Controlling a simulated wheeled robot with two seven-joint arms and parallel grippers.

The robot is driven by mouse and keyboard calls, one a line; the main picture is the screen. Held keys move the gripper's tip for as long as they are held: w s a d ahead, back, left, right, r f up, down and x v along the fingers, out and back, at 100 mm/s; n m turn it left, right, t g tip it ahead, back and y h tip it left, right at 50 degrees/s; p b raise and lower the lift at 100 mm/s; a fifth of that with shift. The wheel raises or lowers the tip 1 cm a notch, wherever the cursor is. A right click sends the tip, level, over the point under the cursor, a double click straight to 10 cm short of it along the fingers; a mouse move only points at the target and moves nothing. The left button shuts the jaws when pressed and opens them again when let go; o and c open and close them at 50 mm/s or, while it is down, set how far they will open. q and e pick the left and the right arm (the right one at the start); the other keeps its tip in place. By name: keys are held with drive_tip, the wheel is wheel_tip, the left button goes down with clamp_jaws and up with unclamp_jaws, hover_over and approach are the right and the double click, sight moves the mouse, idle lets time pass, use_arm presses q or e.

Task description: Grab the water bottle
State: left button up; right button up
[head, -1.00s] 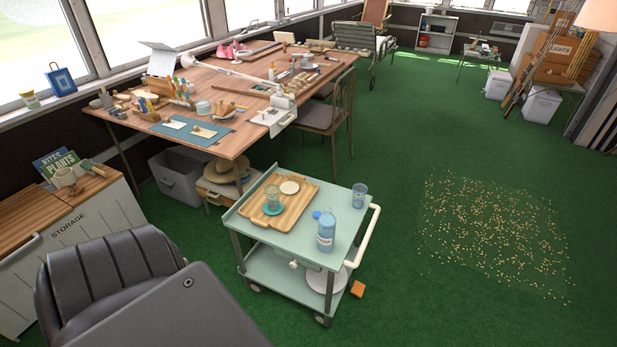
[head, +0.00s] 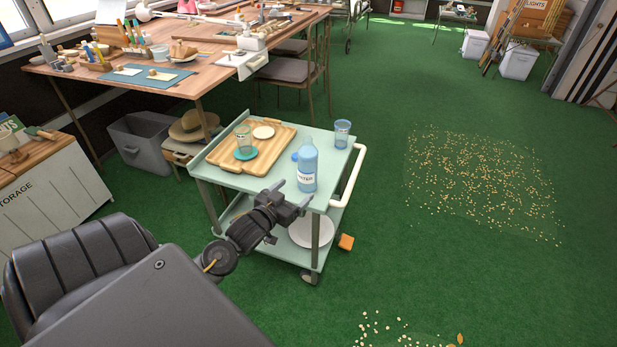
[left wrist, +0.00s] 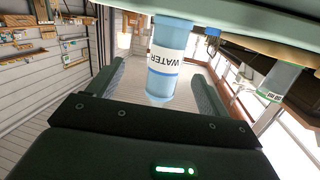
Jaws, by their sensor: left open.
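The water bottle (head: 307,165) is blue with a white label reading WATER. It stands upright near the front edge of the pale green cart (head: 262,183). My left gripper (head: 290,198) is open and empty at the cart's near edge, just short of the bottle and a little to its left. In the left wrist view the bottle (left wrist: 167,62) appears upside down, lined up between the two spread fingers (left wrist: 158,72). I cannot tell whether its lower part is between the fingertips or beyond them. My right gripper is not in view.
A wooden tray (head: 218,164) with a glass (head: 243,138) on a teal coaster and a pale disc lies left of the bottle. A blue glass (head: 342,133) stands behind it. A white handle (head: 350,180) edges the cart's right. A worktable (head: 180,88) stands behind.

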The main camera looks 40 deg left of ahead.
sight(303, 171)
use_arm(q)
drive_tip(key=shift+t, duration=0.8)
drive_tip(key=w, duration=0.2)
drive_tip(key=w+a+r, duration=0.1)
drive_tip(key=w, duration=0.1)
drive_tip(key=w+r, duration=0.1)
drive_tip(key=shift+w+a+r+b, duration=0.25)
drive_tip(key=shift+w+a+b, duration=0.15)
drive_tip(key=shift+w+a+f+b, duration=0.1)
drive_tip(key=shift+w+a+b, duration=0.1)
drive_tip(key=shift+w, duration=0.65)
drive_tip(key=shift+w+a+r+b, duration=0.1)
drive_tip(key=shift+w+a+b, duration=0.05)
drive_tip(key=shift+w, duration=0.7)
drive_tip(key=shift+w+a+f+b, duration=0.1)
drive_tip(key=shift+w+a+b, duration=0.1)
drive_tip(key=shift+w, duration=0.95)
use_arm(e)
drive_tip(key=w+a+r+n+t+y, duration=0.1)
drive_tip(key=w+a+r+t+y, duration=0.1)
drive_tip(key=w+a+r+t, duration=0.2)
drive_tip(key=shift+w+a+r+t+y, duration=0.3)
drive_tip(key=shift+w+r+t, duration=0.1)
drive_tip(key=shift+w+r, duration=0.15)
use_arm(q)
drive_tip(key=shift+c, duration=0.2)
drive_tip(key=c, duration=1.2)
drive_tip(key=shift+c, duration=0.9)
